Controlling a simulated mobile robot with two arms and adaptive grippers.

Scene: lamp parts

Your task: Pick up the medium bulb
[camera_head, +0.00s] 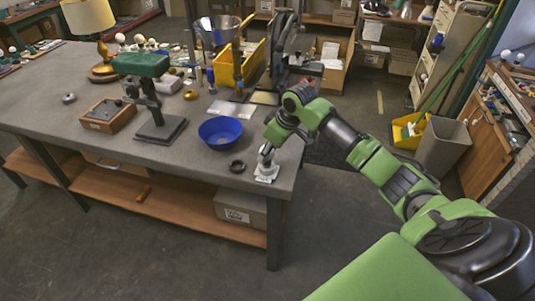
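Several white round bulbs (138,39) stand near the back left of the workbench; which one is the medium bulb I cannot tell. My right gripper (266,160) points down at the bench's right front corner, directly over a small white object (266,176). The fingers are too small and overlapped with this object to show whether they are open, shut or touching it. I cannot tell what the white object is. My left gripper is not in view.
On the workbench (60,100), a blue bowl (220,132) and dark ring (237,166) lie left of my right gripper. A green-topped stand (141,65), wooden box (108,115) and yellow bin (240,62) stand farther away. The front left bench top is clear.

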